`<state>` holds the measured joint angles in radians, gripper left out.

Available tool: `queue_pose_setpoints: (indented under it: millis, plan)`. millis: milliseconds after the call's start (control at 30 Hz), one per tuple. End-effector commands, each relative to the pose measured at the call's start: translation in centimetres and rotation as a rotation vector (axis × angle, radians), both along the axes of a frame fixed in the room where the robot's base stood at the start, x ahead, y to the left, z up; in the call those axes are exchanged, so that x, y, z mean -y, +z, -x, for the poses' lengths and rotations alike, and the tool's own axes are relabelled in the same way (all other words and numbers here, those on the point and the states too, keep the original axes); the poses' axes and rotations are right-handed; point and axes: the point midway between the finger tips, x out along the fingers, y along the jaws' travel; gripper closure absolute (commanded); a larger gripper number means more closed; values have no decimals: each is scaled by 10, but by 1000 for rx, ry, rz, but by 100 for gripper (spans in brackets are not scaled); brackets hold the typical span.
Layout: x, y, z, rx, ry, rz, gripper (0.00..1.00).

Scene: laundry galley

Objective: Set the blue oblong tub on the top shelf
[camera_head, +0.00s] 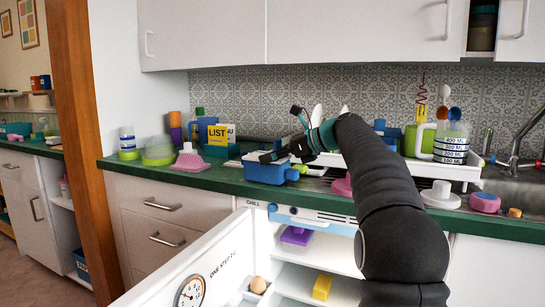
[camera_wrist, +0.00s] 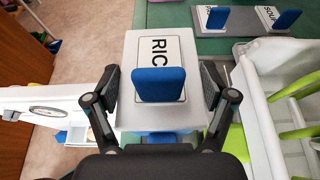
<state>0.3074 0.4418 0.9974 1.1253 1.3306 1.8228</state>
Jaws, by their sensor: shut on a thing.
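The blue oblong tub (camera_head: 265,171) is at the counter's front edge in the head view, under my gripper (camera_head: 283,154). In the wrist view, my gripper (camera_wrist: 160,95) has one finger on each side of a pale box-like top with a label reading "RIC" (camera_wrist: 187,50) and an upright blue tab (camera_wrist: 159,84). Some blue (camera_wrist: 160,138) shows below it. I cannot tell whether the tub still touches the counter. The open chiller below has a top shelf (camera_head: 332,257) with a purple block (camera_head: 297,235) on its left.
The chiller door (camera_head: 190,275) stands open at the lower left. A yellow block (camera_head: 322,287) is lower inside. A pink brush-like thing (camera_head: 190,160), a "LIST" box (camera_head: 217,135) and a white rack (camera_head: 440,168) crowd the counter (camera_head: 225,183). Wall cupboards (camera_head: 200,35) hang above.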

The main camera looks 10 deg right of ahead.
Motion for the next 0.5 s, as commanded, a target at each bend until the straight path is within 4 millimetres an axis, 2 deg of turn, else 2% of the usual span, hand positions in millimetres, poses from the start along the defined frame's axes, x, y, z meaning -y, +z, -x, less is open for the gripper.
queue_pose_setpoints:
  millis: [433, 467, 500]
  plan:
    - [0, -4, 0, 3, 0, 0, 74]
    - [0, -5, 0, 2, -1, 0, 15]
    - [0, -5, 0, 2, -1, 0, 5]
